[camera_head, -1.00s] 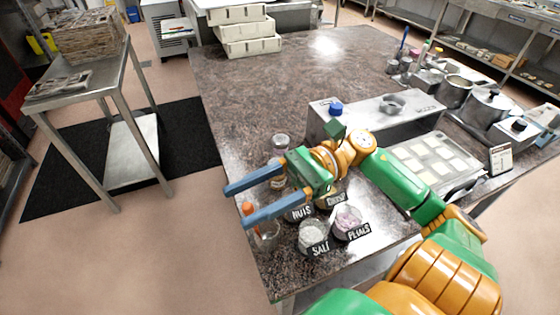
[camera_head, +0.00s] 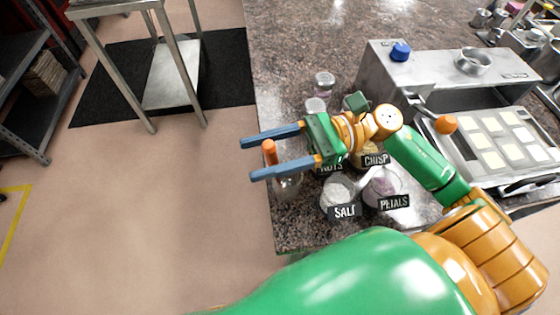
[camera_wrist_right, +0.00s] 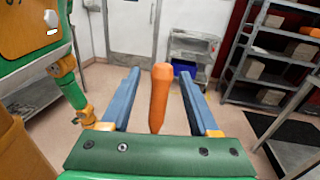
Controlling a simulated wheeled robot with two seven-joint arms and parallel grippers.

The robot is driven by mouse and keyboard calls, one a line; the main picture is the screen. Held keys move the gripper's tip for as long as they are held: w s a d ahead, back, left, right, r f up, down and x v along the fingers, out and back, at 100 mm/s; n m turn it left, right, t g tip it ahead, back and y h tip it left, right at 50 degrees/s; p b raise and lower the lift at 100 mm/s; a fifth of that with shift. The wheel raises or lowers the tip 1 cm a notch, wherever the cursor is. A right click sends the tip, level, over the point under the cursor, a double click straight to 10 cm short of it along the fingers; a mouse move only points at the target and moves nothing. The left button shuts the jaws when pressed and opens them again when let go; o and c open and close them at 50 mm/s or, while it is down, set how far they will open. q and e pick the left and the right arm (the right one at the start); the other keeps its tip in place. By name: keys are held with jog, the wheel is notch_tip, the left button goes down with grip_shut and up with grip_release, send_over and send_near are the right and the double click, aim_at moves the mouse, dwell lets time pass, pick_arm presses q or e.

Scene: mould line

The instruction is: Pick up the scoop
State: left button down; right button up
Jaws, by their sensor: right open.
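The scoop shows as an upright orange handle (camera_head: 269,152) above a clear glass (camera_head: 288,187) near the counter's left edge. Its lower end is hard to make out in the glass. My right gripper (camera_head: 248,160) is open and level, its two blue fingers pointing left. The handle stands between the fingers, nearer the tips than the palm. In the right wrist view the handle (camera_wrist_right: 159,98) rises between the two open fingers (camera_wrist_right: 161,78), with a gap on each side. My left gripper is not in view.
Labelled cups of salt (camera_head: 338,192) and petals (camera_head: 383,188) stand just right of the glass, with nuts and crisp cups partly behind my gripper. Small jars (camera_head: 324,84) stand behind. A steel machine (camera_head: 440,72) and a tray of pale squares (camera_head: 497,140) are on the right.

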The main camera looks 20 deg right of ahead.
jog(key=shift+w+a, duration=0.1)
jog(key=shift+a, duration=0.9)
jog(key=shift+d, duration=0.15)
grip_shut()
dwell(0.5)
